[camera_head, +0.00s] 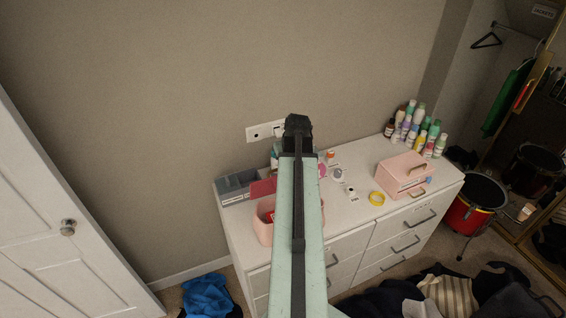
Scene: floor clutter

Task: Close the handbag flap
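A pink bag-like container (263,230) stands at the front left of the white dresser top, partly hidden behind my arm. It looks like the handbag. A darker pink-red panel (262,187) stands up at its back and looks like its raised flap, but my arm covers part of this area. Something red shows inside the container. My pale green arm rises through the middle of the view and ends in a black joint. No gripper fingers can be seen, so I cannot tell where they are relative to the bag.
The white dresser (350,243) also bears a grey organiser (240,187), a yellow ring (376,198), a pink box with a handle (402,173) and several bottles (415,130). Clothes lie on the floor. A white door (60,200) stands left, a red drum (470,213) right.

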